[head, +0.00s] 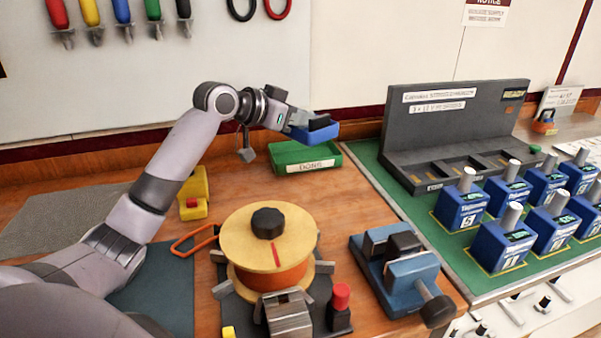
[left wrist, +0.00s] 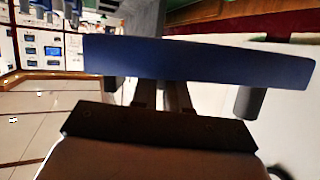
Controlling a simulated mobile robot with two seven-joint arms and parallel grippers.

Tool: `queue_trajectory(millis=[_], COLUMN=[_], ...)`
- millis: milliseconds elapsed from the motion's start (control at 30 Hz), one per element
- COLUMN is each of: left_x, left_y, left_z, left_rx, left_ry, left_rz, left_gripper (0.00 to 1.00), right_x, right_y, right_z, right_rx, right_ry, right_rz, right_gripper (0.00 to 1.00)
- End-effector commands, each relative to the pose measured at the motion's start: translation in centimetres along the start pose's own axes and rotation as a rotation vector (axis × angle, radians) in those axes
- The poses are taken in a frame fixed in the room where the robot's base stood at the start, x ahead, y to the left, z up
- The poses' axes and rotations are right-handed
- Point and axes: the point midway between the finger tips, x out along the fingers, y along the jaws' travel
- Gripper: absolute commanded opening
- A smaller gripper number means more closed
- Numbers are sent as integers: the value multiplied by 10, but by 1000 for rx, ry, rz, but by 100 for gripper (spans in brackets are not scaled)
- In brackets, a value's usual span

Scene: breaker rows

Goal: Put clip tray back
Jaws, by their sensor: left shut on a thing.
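My left gripper (head: 300,122) is shut on a small blue tray (head: 320,132), likely the clip tray. It holds the tray in the air near the green tray marked DONE (head: 308,165). In the left wrist view the blue tray (left wrist: 200,62) spans the picture as a flat dark-blue edge in front of my gripper. What is inside the blue tray cannot be seen clearly. My right gripper is not in view.
A grey rack (head: 450,130) with shallow compartments stands on the green mat at right, beside rows of blue breakers (head: 500,240). A wooden spool (head: 268,238) and a blue vice (head: 398,270) stand in front. A yellow block (head: 196,190) is left of the spool.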

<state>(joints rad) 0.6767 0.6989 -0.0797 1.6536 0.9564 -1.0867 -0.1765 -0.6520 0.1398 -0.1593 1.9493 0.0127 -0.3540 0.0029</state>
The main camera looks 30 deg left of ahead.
Motion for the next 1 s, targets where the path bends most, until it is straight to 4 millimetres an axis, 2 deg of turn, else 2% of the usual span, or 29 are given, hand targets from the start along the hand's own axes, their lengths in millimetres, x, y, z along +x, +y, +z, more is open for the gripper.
queue_trajectory(millis=[33,100,300,567,800,1000], left_x=[5,13,27,35,48,48], left_y=[1,1,2,2,4,4], left_z=[14,31,67,85,116,116], left_rx=[-2,-4,-2,-1,-1,1], left_ry=[-2,-1,2,3,4,6], left_rz=[0,0,-1,-2,-2,-2], left_gripper=[0,0,0,0,0,0], right_x=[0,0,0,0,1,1], right_y=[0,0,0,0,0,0], right_z=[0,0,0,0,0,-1], right_rx=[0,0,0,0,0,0], right_ry=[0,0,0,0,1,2], right_rz=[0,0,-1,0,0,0], right_gripper=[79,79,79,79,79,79])
